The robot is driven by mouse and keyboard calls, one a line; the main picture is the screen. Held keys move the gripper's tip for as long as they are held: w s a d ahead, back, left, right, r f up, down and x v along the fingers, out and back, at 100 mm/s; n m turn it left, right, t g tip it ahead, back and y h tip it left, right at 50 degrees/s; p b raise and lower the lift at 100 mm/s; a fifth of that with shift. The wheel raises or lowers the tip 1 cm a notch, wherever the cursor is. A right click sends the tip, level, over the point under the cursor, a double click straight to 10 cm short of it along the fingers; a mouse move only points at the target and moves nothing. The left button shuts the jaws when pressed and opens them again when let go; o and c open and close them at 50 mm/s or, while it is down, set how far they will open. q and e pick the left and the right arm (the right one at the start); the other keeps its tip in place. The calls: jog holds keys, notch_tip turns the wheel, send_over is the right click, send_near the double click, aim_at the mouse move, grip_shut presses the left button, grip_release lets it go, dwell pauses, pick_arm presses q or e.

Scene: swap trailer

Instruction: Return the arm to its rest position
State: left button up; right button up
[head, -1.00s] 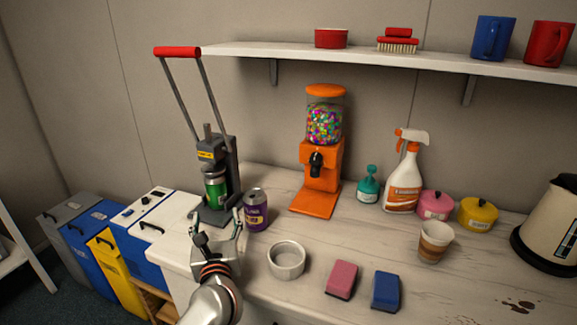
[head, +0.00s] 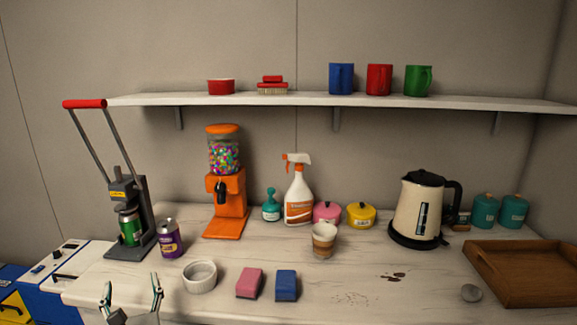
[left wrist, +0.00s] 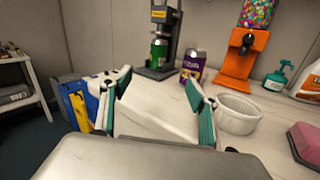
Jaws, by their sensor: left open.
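My left gripper (head: 132,298) is at the bottom left of the head view, in front of the counter's front left part. Its two fingers are apart with nothing between them. In the left wrist view the open fingers (left wrist: 160,100) frame bare white surface. The right gripper is not in view. A white ramekin (head: 200,277) stands to the right of my left gripper, apart from it. A purple can (head: 168,239) stands behind it, and a can crusher (head: 143,215) with a green can (head: 130,228) in it stands farther back left, its red handle raised.
The counter (head: 340,275) also holds a candy dispenser (head: 224,195), spray bottle (head: 298,195), paper cup (head: 324,240), pink sponge (head: 249,283), blue sponge (head: 286,286), kettle (head: 420,210) and wooden tray (head: 525,272). Bins (head: 40,290) stand at the left. A shelf (head: 300,101) runs above.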

pick_arm(q)
jog(key=s+d+f+m+t+h, duration=0.1)
jog(key=s+d+f+m+h, duration=0.3)
jog(key=m, duration=0.6)
jog(key=s+d+f+m+h, duration=0.2)
jog(key=d+f+m+h, duration=0.3)
jog(key=m, duration=0.6)
jog(key=s+d+f+m+t+h, duration=0.1)
jog(key=s+d+f+m+h, duration=0.2)
jog(key=d+m, duration=0.5)
jog(key=s+a+f+m+g, duration=0.1)
jog(key=s+f+m+g, duration=0.2)
jog(key=s+f+m, duration=0.4)
jog(key=s+f+m+g, duration=0.4)
jog(key=s+f+m, duration=0.2)
jog(key=f+m, duration=0.3)
notch_tip(320, 180, down, 3)
jog(key=shift+s+a+f+g, duration=0.15)
jog(key=shift+s+a+g, duration=0.15)
jog(key=shift+s+a, duration=0.1)
